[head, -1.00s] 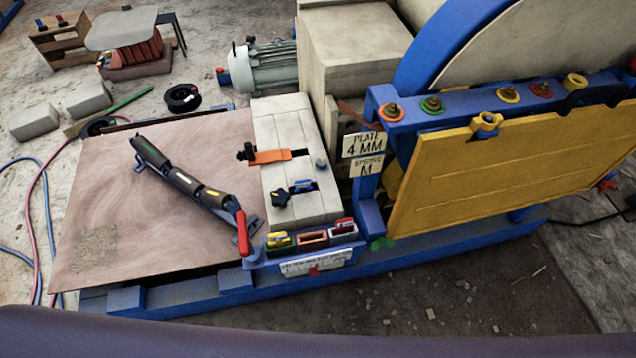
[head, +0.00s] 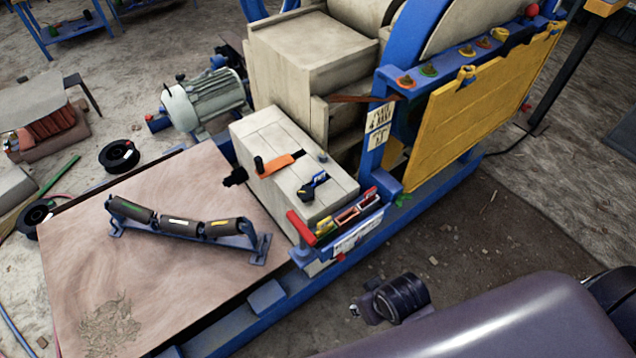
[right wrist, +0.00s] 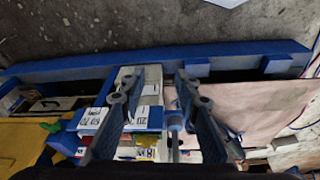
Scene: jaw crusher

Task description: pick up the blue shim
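The blue shim (head: 314,184) looks like the small blue and black piece with white marks on top of the pale block (head: 287,187), at its right part. It sits to the right of an orange strip (head: 279,163) and seems to be in a slot. In the right wrist view my right gripper (right wrist: 157,82) is open, its two fingers apart with nothing held between them. Behind the fingers are the shim rack with white labels (right wrist: 92,117) and the blue frame; I cannot make out the blue shim there. My left gripper is not in view.
A rack (head: 343,238) with yellow, orange and red pieces stands at the block's front edge, beside a red handle (head: 301,228). A roller frame (head: 185,226) lies on the brown board (head: 80,250) to the left. A yellow panel (head: 476,105) stands at the right.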

